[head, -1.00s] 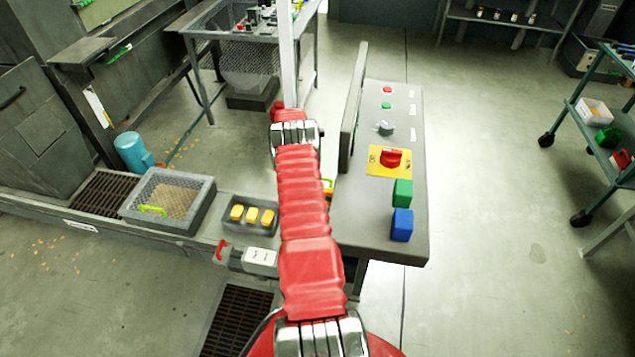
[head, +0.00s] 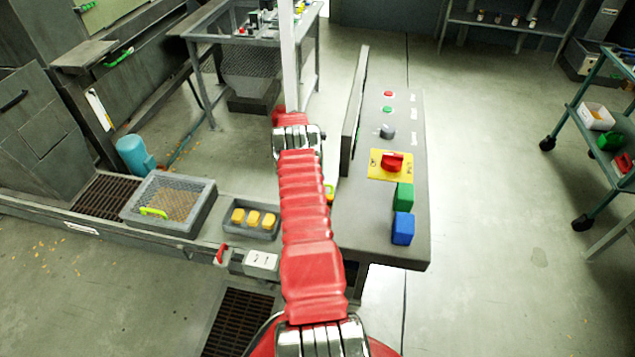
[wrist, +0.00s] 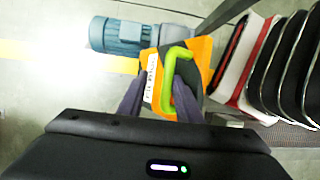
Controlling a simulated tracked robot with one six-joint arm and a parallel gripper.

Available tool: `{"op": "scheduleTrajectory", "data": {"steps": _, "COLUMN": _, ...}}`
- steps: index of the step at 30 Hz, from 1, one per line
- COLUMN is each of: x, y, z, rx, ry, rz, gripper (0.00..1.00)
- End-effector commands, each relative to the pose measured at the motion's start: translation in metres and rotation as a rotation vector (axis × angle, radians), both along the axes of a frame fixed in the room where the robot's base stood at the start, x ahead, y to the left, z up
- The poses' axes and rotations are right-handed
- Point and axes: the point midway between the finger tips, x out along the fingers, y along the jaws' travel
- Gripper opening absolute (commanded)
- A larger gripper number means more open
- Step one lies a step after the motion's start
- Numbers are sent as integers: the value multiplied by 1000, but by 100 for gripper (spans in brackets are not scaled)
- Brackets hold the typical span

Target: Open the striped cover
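The striped cover (wrist: 204,50) shows in the wrist view with orange and dark grey stripes and a white label on its left part. A yellow-green handle (wrist: 169,75) stands on it. My gripper (wrist: 158,85) is open, with one dark finger to the left of the handle's bar and the other to its right, by the loop's opening. I cannot tell whether either finger touches the handle. In the head view my red arm hides the gripper and most of the cover; only a small yellow-green patch shows beside the arm.
A grey control panel (head: 345,235) with a red knob (head: 392,161) and green and blue blocks stands right of my arm. A mesh-lidded box (head: 190,224) and a tray of yellow blocks (head: 236,228) lie left. A blue-grey motor (wrist: 115,34) is near the cover.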

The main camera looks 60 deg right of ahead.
Motion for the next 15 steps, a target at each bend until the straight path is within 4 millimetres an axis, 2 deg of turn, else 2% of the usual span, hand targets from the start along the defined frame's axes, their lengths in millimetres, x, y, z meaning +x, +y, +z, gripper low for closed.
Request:
{"op": "scheduleTrajectory", "data": {"steps": 8, "x": 8, "y": 1, "z": 18, "rx": -2, "ry": -2, "rz": 1, "gripper": 31}}
{"op": "scheduleTrajectory", "data": {"steps": 15, "x": 23, "y": 3, "z": 55, "rx": -3, "ry": -3, "rz": 2, "gripper": 31}}
